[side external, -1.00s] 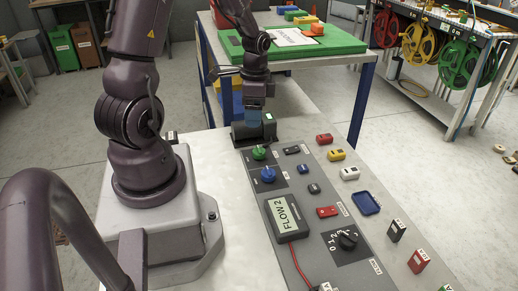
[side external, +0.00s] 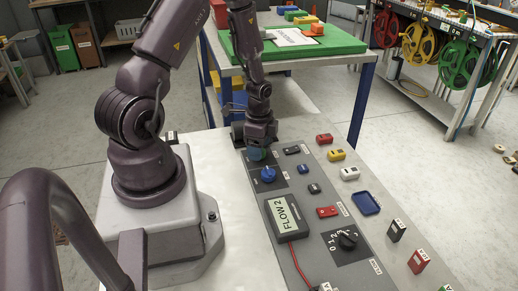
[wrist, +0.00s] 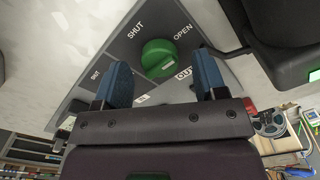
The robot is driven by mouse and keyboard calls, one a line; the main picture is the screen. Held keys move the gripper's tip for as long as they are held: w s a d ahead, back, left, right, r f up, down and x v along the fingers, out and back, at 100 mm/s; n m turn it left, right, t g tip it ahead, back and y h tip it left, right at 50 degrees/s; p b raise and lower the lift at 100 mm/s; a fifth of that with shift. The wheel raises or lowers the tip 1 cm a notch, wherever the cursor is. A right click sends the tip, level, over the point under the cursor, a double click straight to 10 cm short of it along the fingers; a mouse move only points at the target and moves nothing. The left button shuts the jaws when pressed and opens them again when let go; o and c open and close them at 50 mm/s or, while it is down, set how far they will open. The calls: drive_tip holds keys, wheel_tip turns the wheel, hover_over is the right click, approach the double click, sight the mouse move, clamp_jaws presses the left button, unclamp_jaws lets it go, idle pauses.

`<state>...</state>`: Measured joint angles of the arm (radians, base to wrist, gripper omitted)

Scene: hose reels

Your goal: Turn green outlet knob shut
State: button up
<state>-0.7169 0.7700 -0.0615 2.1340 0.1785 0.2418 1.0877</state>
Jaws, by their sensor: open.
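The green knob (wrist: 160,58) sits on the grey panel between the printed words SHUT and OPEN in the wrist view. In the side view my gripper almost wholly hides it. My gripper (wrist: 163,76) is open and points down over the knob, with one blue fingertip to each side of it and a gap on both sides. In the side view my gripper (side external: 257,153) is low over the far end of the panel. I cannot tell whether the fingertips are level with the knob or just above it.
A blue knob (side external: 268,174) stands just nearer the camera on the same panel. A dark block (side external: 238,132) is close beside my gripper at the panel's far end. Small switches, a FLOW 2 display (side external: 286,217) and a black dial (side external: 348,240) lie further along.

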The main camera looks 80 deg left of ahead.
drive_tip(key=shift+f, duration=0.7)
drive_tip(key=c, duration=0.9)
